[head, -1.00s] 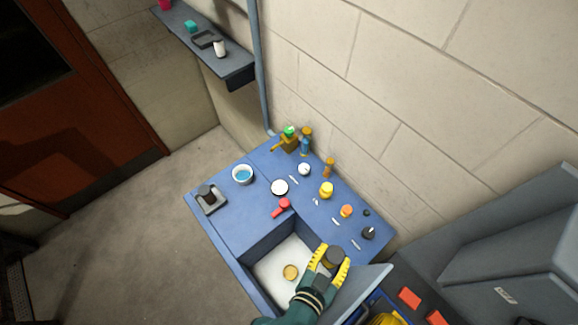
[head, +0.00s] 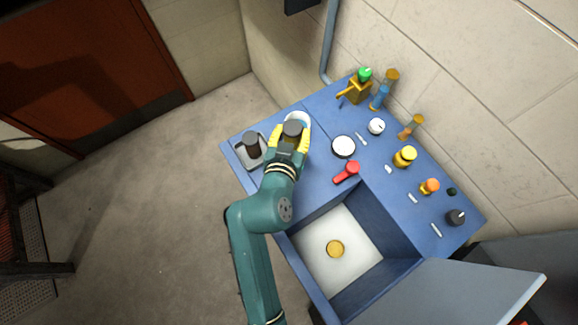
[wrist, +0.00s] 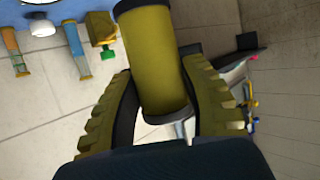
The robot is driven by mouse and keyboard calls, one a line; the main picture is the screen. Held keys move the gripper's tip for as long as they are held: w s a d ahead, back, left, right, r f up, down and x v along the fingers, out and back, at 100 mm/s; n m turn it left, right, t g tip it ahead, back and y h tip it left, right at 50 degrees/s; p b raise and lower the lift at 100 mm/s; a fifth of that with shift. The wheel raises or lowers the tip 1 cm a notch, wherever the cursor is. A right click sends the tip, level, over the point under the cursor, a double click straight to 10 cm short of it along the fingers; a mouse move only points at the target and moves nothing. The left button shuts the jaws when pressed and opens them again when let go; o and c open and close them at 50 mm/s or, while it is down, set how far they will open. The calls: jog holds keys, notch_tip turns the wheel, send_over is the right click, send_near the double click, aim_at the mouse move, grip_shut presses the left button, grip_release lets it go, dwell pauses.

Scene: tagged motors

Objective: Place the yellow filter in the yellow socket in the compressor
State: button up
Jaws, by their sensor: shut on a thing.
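My gripper (head: 289,146) is shut on the yellow filter, a cylinder with dark ends. In the head view mainly its dark end (head: 292,128) shows between the yellow fingers. In the wrist view the filter's yellow body (wrist: 158,65) stands between the two fingers, slightly tilted. The gripper is above the left part of the blue compressor top (head: 322,180), in front of the round white-rimmed dish. A round yellow socket (head: 335,249) lies on the pale floor of the compressor's open compartment, to the lower right of the gripper. The filter is apart from it.
A grey tray (head: 241,138) with a dark cylinder (head: 252,148) is left of the gripper. A red handle (head: 346,172) and a white gauge (head: 343,147) are to the right. Several knobs and valves line the back. An open lid (head: 450,300) stands at the compartment's right.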

jog(key=shift+w+a+f+b, duration=0.15)
jog(key=shift+w+f+b, duration=0.15)
jog(key=shift+w+f, duration=0.25)
jog(key=shift+f, duration=0.05)
notch_tip(320, 180, down, 9)
jog(key=shift+f+b, duration=0.1)
jog(key=shift+b, duration=0.75)
jog(key=shift+f, duration=0.25)
jog(key=o, duration=1.1)
jog(key=shift+r, duration=0.1)
jog(key=shift+o, duration=0.2)
